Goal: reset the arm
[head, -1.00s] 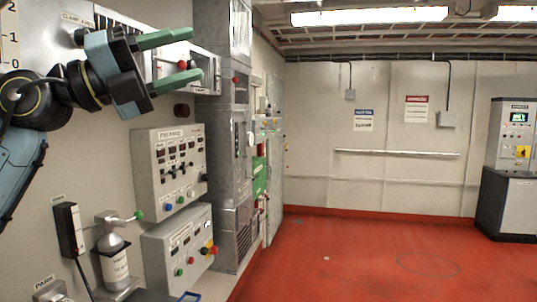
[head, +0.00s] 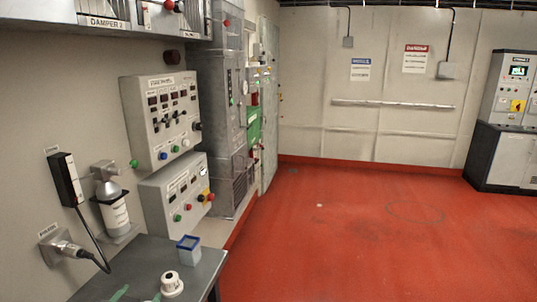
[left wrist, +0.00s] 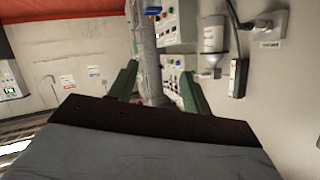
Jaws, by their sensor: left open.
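My left gripper (head: 138,295) shows in the head view only as green fingertips at the bottom edge, over the grey table. In the left wrist view my left gripper (left wrist: 158,88) has its two green fingers spread apart. Nothing is held between them. The rest of the left arm is outside the head view. My right gripper is in neither view.
A grey table (head: 140,265) bears a blue-rimmed box (head: 188,249) and a white round part (head: 171,284). Control panels (head: 165,120) and a bottle (head: 113,208) are on the left wall. The red floor (head: 390,235) is clear.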

